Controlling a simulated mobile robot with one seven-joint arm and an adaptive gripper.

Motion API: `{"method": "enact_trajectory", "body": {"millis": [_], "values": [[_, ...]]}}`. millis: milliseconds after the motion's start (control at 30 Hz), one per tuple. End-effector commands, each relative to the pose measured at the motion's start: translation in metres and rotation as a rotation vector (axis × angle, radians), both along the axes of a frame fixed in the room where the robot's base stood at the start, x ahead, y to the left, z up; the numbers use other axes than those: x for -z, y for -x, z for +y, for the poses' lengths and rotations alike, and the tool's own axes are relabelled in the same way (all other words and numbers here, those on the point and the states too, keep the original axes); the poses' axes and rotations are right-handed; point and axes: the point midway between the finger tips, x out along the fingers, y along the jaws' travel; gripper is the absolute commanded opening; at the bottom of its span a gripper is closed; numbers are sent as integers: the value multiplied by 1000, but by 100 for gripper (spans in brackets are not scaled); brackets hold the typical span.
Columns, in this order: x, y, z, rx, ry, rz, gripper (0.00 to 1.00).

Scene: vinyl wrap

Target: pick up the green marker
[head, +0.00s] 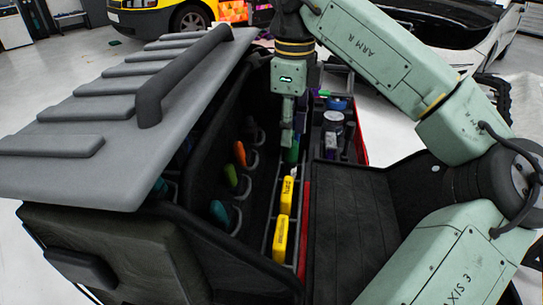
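My gripper (288,132) points straight down into the open black case (262,190), near the far end of its narrow right-hand compartment. A dark green object (293,153), possibly the green marker, shows just below the fingertips. I cannot tell whether the fingers touch it or are around it. The fingers are seen edge-on, so their opening is hidden. A yellow-green handled item (231,175) and a teal one (219,212) sit in loops on the case's left inner wall.
Two yellow boxes (281,235) stand in the narrow compartment. An orange-handled item (240,153) hangs in a wall loop. The raised grey lid (120,110) overhangs the left. A flat black panel (350,230) lies clear.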

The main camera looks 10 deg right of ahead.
Motion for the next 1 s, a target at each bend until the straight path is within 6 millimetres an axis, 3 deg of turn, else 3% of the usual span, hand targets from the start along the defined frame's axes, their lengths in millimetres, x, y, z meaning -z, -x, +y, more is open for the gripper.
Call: {"method": "enact_trajectory", "body": {"millis": [367,700,1000], "values": [[29,2,-2,0,-1,2,33],[73,5,-5,0,0,1,33],[75,5,-5,0,0,0,30]]}}
